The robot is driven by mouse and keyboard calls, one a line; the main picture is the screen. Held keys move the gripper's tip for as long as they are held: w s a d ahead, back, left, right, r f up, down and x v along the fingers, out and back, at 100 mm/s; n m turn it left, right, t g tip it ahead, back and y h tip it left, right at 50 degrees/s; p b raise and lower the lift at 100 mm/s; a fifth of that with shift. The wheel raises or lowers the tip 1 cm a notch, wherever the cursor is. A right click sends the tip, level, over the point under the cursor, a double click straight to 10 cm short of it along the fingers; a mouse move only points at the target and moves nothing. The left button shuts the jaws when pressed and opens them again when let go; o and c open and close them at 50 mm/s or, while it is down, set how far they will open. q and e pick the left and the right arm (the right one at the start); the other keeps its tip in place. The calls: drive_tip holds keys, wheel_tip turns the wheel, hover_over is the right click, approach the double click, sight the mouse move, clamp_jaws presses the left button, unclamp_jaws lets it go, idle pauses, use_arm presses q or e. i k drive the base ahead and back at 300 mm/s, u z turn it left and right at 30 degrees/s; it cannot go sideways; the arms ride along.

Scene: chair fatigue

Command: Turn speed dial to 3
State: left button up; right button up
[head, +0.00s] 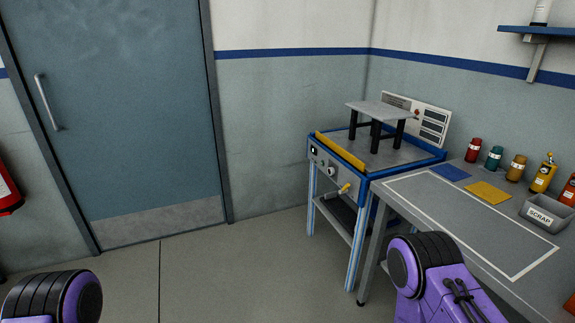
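A blue-framed test machine (376,176) stands in the corner. Its front panel (326,170) carries a round light dial (332,172), a smaller knob beside it and a dark switch at the left. The markings are too small to read, so I cannot tell the dial's setting or which knob is the speed dial. A yellow-handled lever (344,188) sticks out near the panel's right end. A small grey table-like piece (380,111) with dark legs stands on the machine. Only parts of my two arms show at the bottom edge; neither gripper is in view.
A grey workbench (428,207) adjoins the machine at right, with blue and yellow pads (488,193), several bottles and a scrap bin (545,214). A shut door (115,110) is at left. The floor (230,275) before the machine is clear.

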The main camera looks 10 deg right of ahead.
sight(331, 171)
drive_tip(key=u, duration=0.05)
drive_tip(key=i, duration=0.9)
drive_tip(key=z, duration=0.8)
drive_tip(key=i, duration=0.7)
drive_tip(key=z, duration=0.55)
